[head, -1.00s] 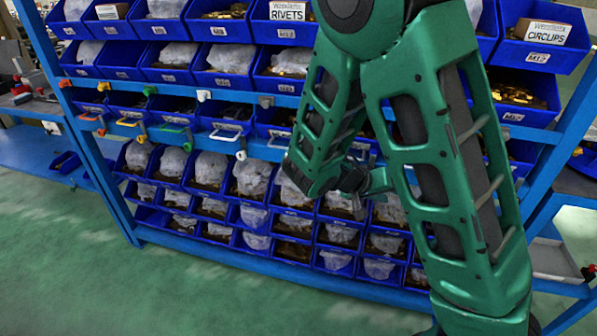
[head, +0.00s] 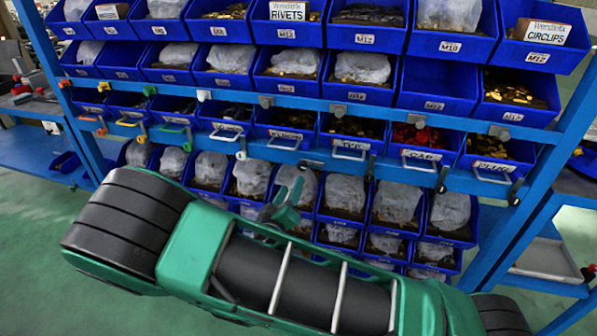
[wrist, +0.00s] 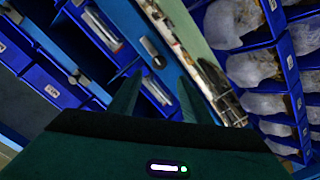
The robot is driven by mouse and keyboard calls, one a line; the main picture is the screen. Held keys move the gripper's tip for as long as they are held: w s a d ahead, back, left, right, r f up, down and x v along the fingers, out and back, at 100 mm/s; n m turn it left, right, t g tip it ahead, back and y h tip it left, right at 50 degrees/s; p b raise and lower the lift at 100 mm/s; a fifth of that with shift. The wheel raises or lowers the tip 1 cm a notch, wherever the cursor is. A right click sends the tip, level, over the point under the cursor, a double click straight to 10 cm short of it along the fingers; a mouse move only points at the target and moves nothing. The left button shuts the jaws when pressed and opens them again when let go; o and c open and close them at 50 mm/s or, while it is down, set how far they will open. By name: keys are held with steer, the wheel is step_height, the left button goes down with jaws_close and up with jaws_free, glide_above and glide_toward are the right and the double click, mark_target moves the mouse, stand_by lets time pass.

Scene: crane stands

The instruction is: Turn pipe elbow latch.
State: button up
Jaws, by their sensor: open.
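Several latches sit along the blue rails of the rack. In the head view there is a grey one (head: 337,109) on the upper rail, and a white-handled drawer front (head: 350,150) and others like it below. I cannot tell which latch belongs to the pipe elbows, as the small labels are hard to read. My gripper (head: 287,197) is in front of the lower bins, below the handle row, partly hidden by my own arm. In the wrist view my gripper (wrist: 156,100) is open, with nothing between its fingers, and faces a tilted blue rail.
Blue bins with labels such as RIVETS (head: 287,12) and CIRCLIPS (head: 552,34) fill the rack. Bagged parts sit in the lower bins (head: 398,205). A blue post (head: 545,150) stands at the right. Green floor (head: 35,230) is clear at the left.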

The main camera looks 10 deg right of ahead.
mark_target(301, 167)
steer(key=x, duration=1)
steer(key=shift+s, duration=0.1)
steer(key=c, duration=1)
